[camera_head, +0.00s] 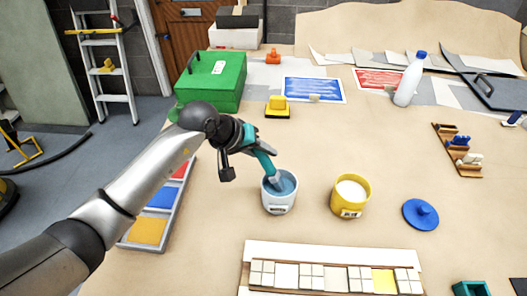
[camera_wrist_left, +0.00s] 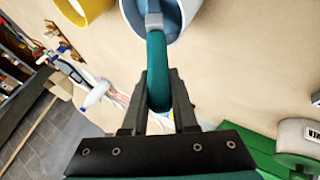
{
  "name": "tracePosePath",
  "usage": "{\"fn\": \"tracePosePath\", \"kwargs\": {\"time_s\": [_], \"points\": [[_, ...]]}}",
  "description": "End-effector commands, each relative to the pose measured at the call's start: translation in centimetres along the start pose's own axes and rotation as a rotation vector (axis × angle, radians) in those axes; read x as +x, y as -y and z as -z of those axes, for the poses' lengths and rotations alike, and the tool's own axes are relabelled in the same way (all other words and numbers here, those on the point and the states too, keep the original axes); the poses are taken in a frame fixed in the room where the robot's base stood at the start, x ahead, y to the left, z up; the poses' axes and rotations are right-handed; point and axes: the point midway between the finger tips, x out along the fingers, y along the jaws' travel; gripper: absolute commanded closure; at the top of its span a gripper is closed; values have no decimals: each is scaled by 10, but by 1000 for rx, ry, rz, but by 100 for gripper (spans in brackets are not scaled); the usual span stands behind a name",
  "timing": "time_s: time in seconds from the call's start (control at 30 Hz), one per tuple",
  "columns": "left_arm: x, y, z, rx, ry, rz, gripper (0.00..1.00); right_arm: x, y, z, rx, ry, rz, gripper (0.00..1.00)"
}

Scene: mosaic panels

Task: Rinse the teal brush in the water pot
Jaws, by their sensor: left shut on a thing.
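My left gripper (camera_head: 252,143) is shut on the handle of the teal brush (camera_head: 265,164). The brush slants down over the water pot (camera_head: 279,206), a white pot with blue water in it. The brush's grey lower end is inside the pot's mouth, at or in the water; its very tip is hard to see. In the left wrist view the teal handle (camera_wrist_left: 157,60) sits between the fingers (camera_wrist_left: 158,88), and its grey end reaches over the pot's rim (camera_wrist_left: 126,10). My right gripper is not in view.
A yellow pot (camera_head: 349,207) with white contents stands right of the water pot, and a blue lid (camera_head: 421,214) lies further right. A paint tray (camera_head: 128,238) is at left, a tile panel (camera_head: 334,292) in front. A green box (camera_head: 212,84) and white bottle (camera_head: 408,83) stand behind.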

Motion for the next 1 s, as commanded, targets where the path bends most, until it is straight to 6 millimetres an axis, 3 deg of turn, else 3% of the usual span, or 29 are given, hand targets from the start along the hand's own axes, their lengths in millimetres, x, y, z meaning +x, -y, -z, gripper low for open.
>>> {"fn": "tracePosePath", "kwargs": {"time_s": [1.0], "points": [[3, 4, -3, 1, 7, 8, 100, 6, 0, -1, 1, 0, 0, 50]]}}
